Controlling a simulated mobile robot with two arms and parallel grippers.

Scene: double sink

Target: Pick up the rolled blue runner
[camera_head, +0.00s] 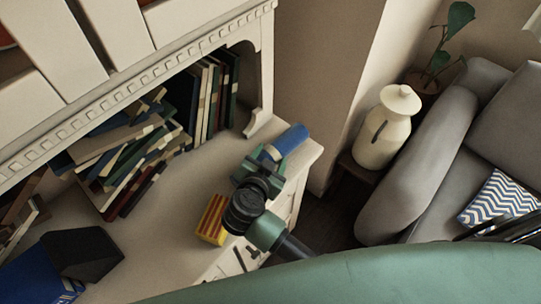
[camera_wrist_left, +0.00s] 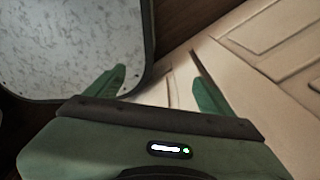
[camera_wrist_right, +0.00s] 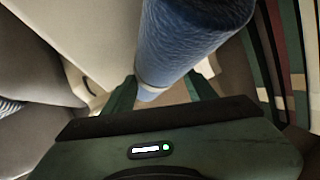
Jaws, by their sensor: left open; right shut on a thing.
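The rolled blue runner (camera_head: 286,142) is over the right end of the white cabinet's top in the head view. It fills the upper middle of the right wrist view (camera_wrist_right: 190,38), with a pale end toward the gripper. My right gripper (camera_head: 264,168) is shut on the runner. Its green fingers (camera_wrist_right: 163,92) lie either side of the runner's near end, which is partly hidden by the hand in the head view. I cannot tell whether the runner touches the surface. My left gripper (camera_wrist_left: 158,90) is open and empty in the left wrist view, facing pale panelled wood.
Several books (camera_head: 125,150) lean and stand in the cabinet recess. A red and yellow striped box (camera_head: 212,218) is beside my right wrist. A dark block (camera_head: 82,254) lies at the lower left. A cream jar (camera_head: 383,130) and grey sofa (camera_head: 420,185) stand at the right.

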